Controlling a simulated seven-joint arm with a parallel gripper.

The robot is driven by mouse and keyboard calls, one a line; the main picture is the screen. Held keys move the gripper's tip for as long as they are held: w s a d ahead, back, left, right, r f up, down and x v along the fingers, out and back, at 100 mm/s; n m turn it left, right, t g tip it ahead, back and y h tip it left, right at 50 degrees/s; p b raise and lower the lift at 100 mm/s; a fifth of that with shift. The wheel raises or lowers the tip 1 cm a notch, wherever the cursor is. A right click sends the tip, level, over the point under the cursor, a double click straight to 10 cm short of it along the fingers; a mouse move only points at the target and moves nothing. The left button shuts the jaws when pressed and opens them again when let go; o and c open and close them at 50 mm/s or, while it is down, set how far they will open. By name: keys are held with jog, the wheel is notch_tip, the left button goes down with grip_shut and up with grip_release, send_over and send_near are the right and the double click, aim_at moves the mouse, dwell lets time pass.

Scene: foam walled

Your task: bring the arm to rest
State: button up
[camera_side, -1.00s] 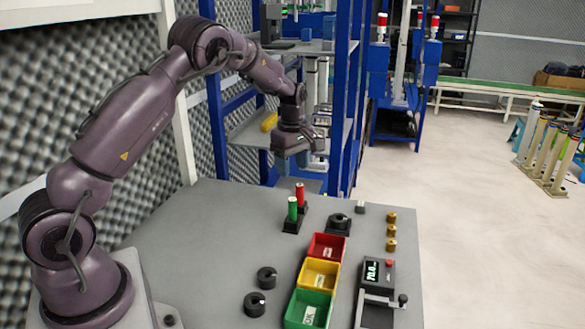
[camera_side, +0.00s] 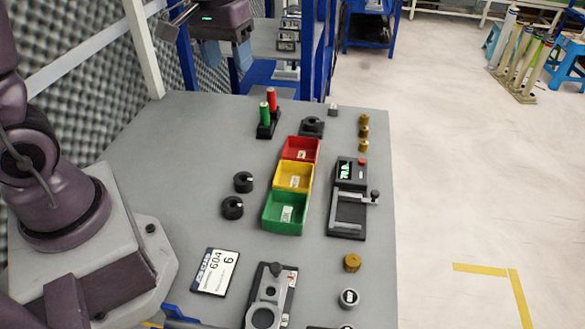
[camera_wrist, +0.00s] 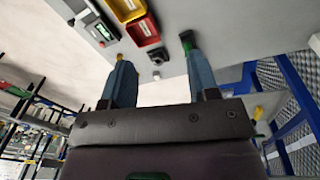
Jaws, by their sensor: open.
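My gripper (camera_side: 227,54) is at the top of the side view, in the air past the far edge of the grey table (camera_side: 190,140). Its two blue fingers are apart with nothing between them. In the wrist view, my gripper (camera_wrist: 160,75) also shows both fingers spread and empty, with the tabletop behind them. Nothing touches the fingertips as far as I can see. The upper arm links are cut off by the side view's frame.
Red (camera_side: 300,150), yellow (camera_side: 293,177) and green (camera_side: 285,213) bins stand in a row. Red and green cylinders (camera_side: 268,110) stand in a black holder near the far edge. A device with a display (camera_side: 350,172) is at right. Blue shelving (camera_side: 310,60) stands behind the table.

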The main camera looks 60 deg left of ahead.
jog(key=s+d+r+m+t, duration=0.2)
jog(key=s+d+r+m, duration=0.1)
jog(key=s, duration=0.3)
jog(key=s+d+r+m+t, duration=0.2)
jog(key=s+d+r+m, duration=0.1)
jog(key=s+d+r, duration=0.1)
jog(key=shift+s+d+r+t, duration=0.25)
jog(key=shift+s+d, duration=0.3)
jog(key=shift+s, duration=0.65)
